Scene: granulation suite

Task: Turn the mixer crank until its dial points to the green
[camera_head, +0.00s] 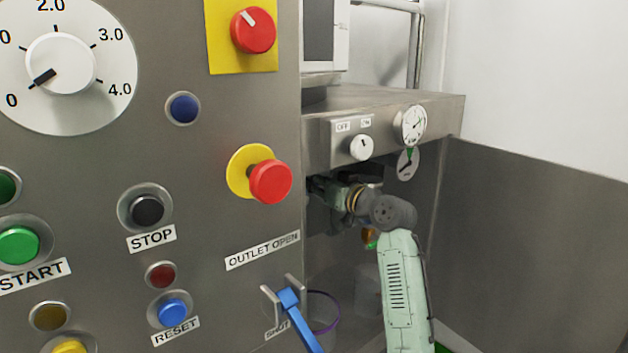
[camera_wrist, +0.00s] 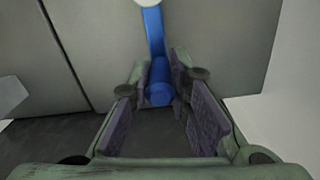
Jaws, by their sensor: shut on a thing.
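The blue crank shows in the wrist view, its arm (camera_wrist: 154,35) running up to a pale hub and its round handle (camera_wrist: 159,90) facing me. My gripper (camera_wrist: 160,78) has its fingers on both sides of this handle, shut on it. In the head view my gripper (camera_head: 322,190) is under the steel shelf, partly behind the panel edge, and the crank cannot be made out there. A small white dial (camera_head: 407,165) hangs under the shelf front, right of my gripper. It has a green mark at its top; its black hand appears to lie off the green, though it is small.
The large control panel (camera_head: 215,130) with buttons and red knobs fills the left. A blue outlet lever (camera_head: 300,318) sticks out low on it. A pressure gauge (camera_head: 413,124) and an off/on knob (camera_head: 362,147) sit on the shelf front (camera_head: 440,112). A bucket (camera_head: 322,312) stands below.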

